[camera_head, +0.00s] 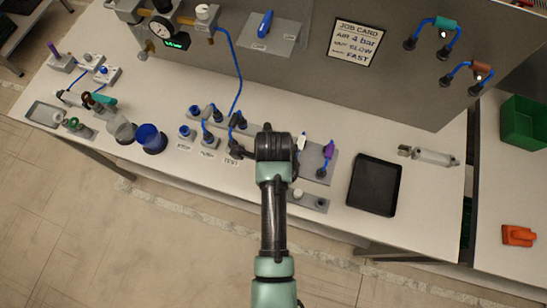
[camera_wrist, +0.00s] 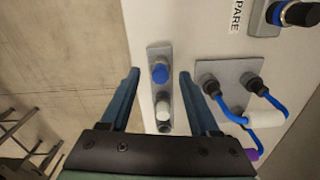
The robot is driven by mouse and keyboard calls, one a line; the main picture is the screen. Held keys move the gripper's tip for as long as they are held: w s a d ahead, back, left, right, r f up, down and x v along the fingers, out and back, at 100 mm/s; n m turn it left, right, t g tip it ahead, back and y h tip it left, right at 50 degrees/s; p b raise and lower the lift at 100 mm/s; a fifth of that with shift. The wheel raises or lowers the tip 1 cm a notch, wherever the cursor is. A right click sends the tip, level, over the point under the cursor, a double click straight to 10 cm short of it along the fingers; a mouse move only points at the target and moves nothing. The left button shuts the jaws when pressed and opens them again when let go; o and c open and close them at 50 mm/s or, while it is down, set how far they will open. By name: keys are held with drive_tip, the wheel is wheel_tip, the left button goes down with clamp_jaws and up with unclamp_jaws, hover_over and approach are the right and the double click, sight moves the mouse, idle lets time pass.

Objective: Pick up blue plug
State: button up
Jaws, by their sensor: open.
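The blue plug (camera_wrist: 160,73) stands in a narrow grey plate (camera_wrist: 158,52) in the wrist view. A white plug (camera_wrist: 163,112) stands in the same plate, just below it in the picture. My gripper (camera_wrist: 159,73) is open and empty, with one finger on each side of the blue plug and a gap visible on both sides. I cannot tell how high the fingertips are above the plate. In the head view my arm hides the blue plug; the plate's right part (camera_head: 309,201) and the white plug (camera_head: 297,193) show beside my arm.
A grey block with blue hoses (camera_wrist: 235,72) lies right of my fingers in the wrist view. In the head view, a black tray (camera_head: 374,186) and a cylinder (camera_head: 430,156) lie to the right. A blue cup (camera_head: 150,139) and several fittings stand to the left.

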drive_tip(key=shift+f, duration=0.2)
clamp_jaws()
drive_tip(key=shift+r, duration=0.15)
wheel_tip(320, 180, up, 10)
drive_tip(key=shift+b, duration=0.45)
idle(0.4)
